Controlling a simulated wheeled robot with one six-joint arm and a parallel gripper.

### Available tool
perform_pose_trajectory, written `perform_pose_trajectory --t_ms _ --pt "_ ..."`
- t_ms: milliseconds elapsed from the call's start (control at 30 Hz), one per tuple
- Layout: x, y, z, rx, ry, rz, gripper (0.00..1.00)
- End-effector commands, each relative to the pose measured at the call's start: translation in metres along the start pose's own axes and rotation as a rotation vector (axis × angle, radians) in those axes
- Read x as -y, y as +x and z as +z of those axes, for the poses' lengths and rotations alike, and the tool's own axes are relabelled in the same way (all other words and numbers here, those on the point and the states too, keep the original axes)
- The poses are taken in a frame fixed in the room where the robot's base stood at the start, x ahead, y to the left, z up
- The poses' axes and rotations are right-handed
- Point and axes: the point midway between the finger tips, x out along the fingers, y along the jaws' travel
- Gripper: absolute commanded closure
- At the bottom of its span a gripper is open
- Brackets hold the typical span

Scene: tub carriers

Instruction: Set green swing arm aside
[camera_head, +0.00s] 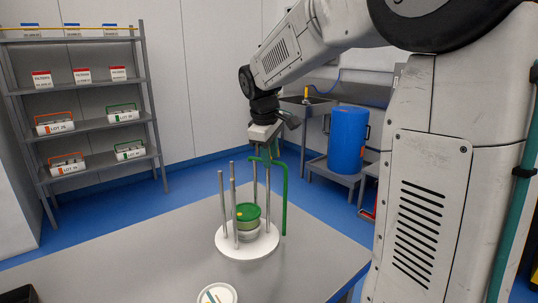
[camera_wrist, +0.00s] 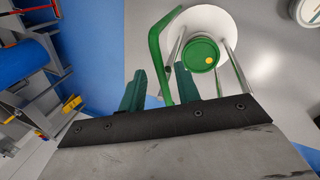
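The green swing arm (camera_head: 285,200) is a bent tube at the carrier's right side, its upper part at post-top height and its long leg hanging down. It also shows in the wrist view (camera_wrist: 156,45). The carrier (camera_head: 262,246) has a round white base and upright grey posts. A tub with a green lid (camera_wrist: 201,54) and yellow dot stands among the posts. My gripper (camera_head: 266,152) is over the carrier's top. In the wrist view its green fingers (camera_wrist: 160,88) are apart, with the swing arm between them and a gap at the left finger.
The grey table (camera_head: 150,245) is mostly clear left of the carrier. A round white item (camera_head: 217,294) lies at the front edge of view. A shelf (camera_head: 90,125) with labelled boxes stands back left. A blue drum (camera_head: 347,140) stands beyond the table at right.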

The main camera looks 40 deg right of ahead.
Motion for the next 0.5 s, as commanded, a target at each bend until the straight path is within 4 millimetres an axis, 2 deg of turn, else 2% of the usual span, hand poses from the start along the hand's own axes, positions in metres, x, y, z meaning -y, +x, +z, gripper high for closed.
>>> perform_pose_trajectory --t_ms 133,233,500 --pt "0.001 -0.002 -0.001 -0.001 -0.002 0.0 0.67" --pt "0.001 -0.01 -0.001 -0.002 -0.002 0.001 0.67" --pt "0.001 -0.055 -0.001 -0.003 -0.001 0.002 0.67"
